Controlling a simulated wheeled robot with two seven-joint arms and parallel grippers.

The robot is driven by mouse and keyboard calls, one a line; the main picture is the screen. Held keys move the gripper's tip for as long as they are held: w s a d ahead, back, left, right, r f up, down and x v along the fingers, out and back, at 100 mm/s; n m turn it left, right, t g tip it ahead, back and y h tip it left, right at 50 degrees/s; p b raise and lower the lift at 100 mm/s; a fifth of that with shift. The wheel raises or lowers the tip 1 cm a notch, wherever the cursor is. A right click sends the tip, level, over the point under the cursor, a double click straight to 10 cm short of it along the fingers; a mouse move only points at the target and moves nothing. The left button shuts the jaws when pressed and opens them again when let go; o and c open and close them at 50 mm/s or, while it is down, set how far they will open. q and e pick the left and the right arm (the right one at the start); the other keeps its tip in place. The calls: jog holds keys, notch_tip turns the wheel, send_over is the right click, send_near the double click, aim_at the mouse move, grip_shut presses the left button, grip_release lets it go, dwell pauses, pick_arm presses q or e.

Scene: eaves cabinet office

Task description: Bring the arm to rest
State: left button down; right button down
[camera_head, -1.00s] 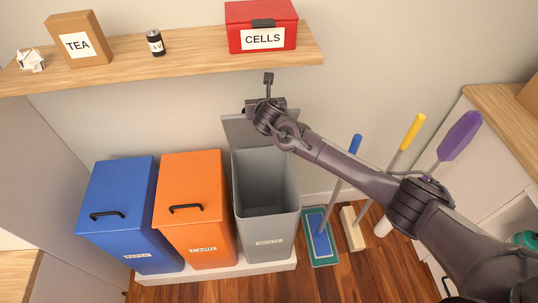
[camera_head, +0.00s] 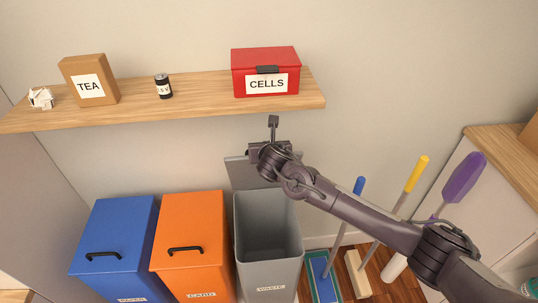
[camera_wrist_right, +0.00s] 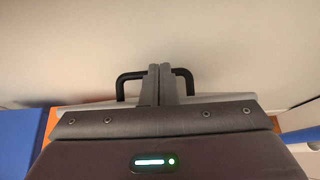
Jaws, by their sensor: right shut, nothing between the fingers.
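My right arm reaches in from the right in the head view. Its gripper (camera_wrist_right: 160,84) is shut and empty in the right wrist view, with the two fingers together. The open grey lid (camera_head: 240,174) of the grey bin stands up against the wall just below the wrist. The lid's black handle (camera_wrist_right: 127,84) shows on both sides of the fingers in the right wrist view; I cannot tell whether they touch it. The fingertips are hidden in the head view. My left gripper is not in view.
The grey bin (camera_head: 268,240) is open; the orange bin (camera_head: 190,235) and blue bin (camera_head: 112,240) are closed. A shelf (camera_head: 200,92) above holds a red CELLS box (camera_head: 265,65), a battery (camera_head: 163,87), a TEA box (camera_head: 90,80) and crumpled paper (camera_head: 40,98). Cleaning tools (camera_head: 410,180) stand right.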

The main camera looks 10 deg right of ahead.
jog(key=s+a+f+m+g+y, duration=0.1)
jog(key=s+f+m+g, duration=0.1)
jog(key=s+m, duration=0.7)
jog(key=s+a+f+m+g+y, duration=0.1)
jog(key=s+f+m+g, duration=0.1)
jog(key=s+m, duration=0.7)
jog(key=s+d+f+m+g+h, duration=0.1)
jog(key=s+d+m+g, duration=0.1)
jog(key=s+d+m, duration=0.7)
jog(key=s+d+f+m+g+h, duration=0.1)
jog(key=s+d+m+g, duration=0.35)
jog(key=s, duration=0.65)
notch_tip(320, 180, down, 30)
jog(key=s+m, duration=0.2)
jog(key=s+d+f, duration=0.2)
jog(key=s+f, duration=0.7)
jog(key=s+d+f, duration=0.2)
jog(key=s+f, duration=0.7)
jog(key=s, duration=0.1)
jog(key=shift+s+d+g+b, duration=0.2)
jog(key=shift+s+g+b, duration=0.1)
jog(key=shift+g, duration=0.05)
jog(key=shift+s+f, duration=0.1)
